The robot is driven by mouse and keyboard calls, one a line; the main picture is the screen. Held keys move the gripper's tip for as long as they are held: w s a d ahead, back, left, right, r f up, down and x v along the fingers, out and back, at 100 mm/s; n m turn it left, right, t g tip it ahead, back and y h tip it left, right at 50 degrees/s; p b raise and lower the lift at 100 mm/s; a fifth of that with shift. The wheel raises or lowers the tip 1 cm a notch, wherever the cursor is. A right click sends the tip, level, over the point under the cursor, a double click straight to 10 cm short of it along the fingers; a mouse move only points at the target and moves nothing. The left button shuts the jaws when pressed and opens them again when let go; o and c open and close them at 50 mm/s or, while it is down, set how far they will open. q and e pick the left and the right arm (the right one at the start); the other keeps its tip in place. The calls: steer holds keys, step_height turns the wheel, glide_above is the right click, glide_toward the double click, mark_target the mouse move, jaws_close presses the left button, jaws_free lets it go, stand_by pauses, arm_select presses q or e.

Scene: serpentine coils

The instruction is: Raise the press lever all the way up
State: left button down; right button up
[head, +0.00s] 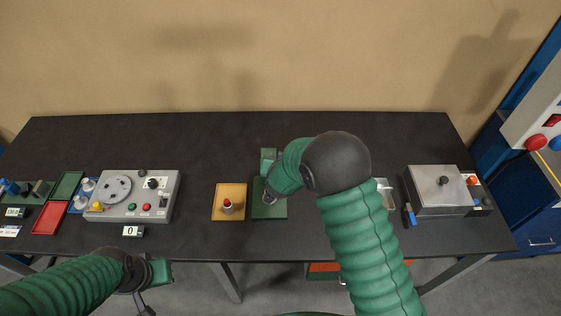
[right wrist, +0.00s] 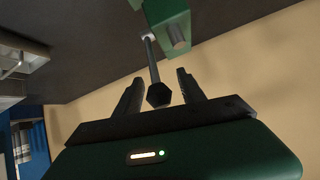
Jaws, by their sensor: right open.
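The green press (head: 268,208) stands on the table near the middle, and my right arm covers much of it in the head view. In the right wrist view the green press body (right wrist: 172,22) is at the top. Its lever, a grey rod (right wrist: 152,60) with a dark knob (right wrist: 158,95), reaches down between the two fingers of my right gripper (right wrist: 158,78). The fingers are open, with a gap on each side of the knob. My left gripper (head: 148,284) is at the table's front edge, away from the press; its fingers are unclear.
A yellow plate with a red-topped post (head: 227,206) sits just left of the press. A grey control box (head: 130,197) and red and green trays are farther left. A metal box (head: 438,190) and a blue-handled tool (head: 411,215) are at the right. The back of the table is clear.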

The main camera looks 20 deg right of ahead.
steer(key=b+v, duration=0.1)
steer(key=v, duration=1.5)
steer(key=shift+a, duration=0.15)
